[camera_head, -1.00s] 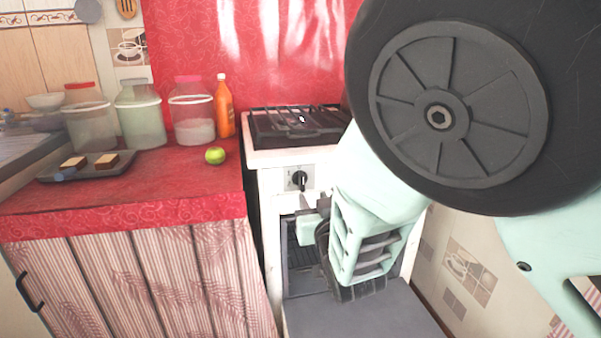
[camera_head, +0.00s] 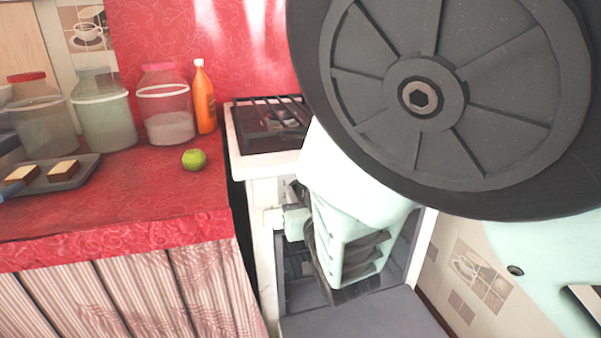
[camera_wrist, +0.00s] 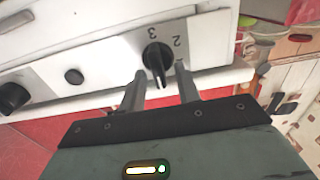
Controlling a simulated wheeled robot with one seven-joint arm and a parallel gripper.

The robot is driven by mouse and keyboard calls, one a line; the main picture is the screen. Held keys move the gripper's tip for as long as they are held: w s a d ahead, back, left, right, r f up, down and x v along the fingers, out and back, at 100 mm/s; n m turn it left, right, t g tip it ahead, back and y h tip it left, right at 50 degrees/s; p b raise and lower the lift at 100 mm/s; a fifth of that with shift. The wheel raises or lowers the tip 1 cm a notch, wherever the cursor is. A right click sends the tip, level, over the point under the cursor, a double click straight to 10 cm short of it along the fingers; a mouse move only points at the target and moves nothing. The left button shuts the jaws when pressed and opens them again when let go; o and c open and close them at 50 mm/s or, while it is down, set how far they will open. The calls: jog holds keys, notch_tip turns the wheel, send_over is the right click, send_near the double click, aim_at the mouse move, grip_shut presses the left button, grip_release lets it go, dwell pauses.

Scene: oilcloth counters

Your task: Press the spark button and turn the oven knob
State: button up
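The white stove (camera_head: 262,162) stands right of the red counter in the head view. In the wrist view its panel carries a black knob (camera_wrist: 156,56) beside the marks 2 and 3, a small round black button (camera_wrist: 73,76), and another black knob (camera_wrist: 13,97) at the left edge. My gripper (camera_wrist: 160,76) is open, with its two fingertips apart on either side of the lower part of the marked knob. Whether they touch it I cannot tell. In the head view my arm hides most of the stove's front panel.
The oven door (camera_head: 365,316) hangs open and low in front of the stove. The red counter (camera_head: 120,205) holds jars, an orange bottle (camera_head: 204,98), a green apple (camera_head: 194,159) and a tray (camera_head: 88,170) with bread slices. A tiled wall is close on the right.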

grip_shut()
jog(key=shift+r, duration=0.1)
jog(key=n+p, duration=0.1)
jog(key=n, duration=0.1)
jog(key=n+p, duration=0.2)
jog(key=shift+a+n, duration=0.2)
jog(key=shift+n, duration=0.2)
jog(key=n+p, duration=0.1)
jog(key=n, duration=0.1)
jog(key=n+p, duration=0.3)
jog(key=n, duration=0.1)
jog(key=shift+s+a+f, duration=0.15)
jog(key=shift+a+f, duration=0.05)
jog(key=shift+a, duration=0.05)
jog(key=n+p, duration=0.1)
jog(key=n, duration=0.3)
jog(key=f+n+p, duration=0.1)
jog(key=n+p, duration=0.1)
jog(key=n, duration=0.2)
jog(key=n+p, duration=0.2)
jog(key=n, duration=0.3)
jog(key=shift+f, duration=0.25)
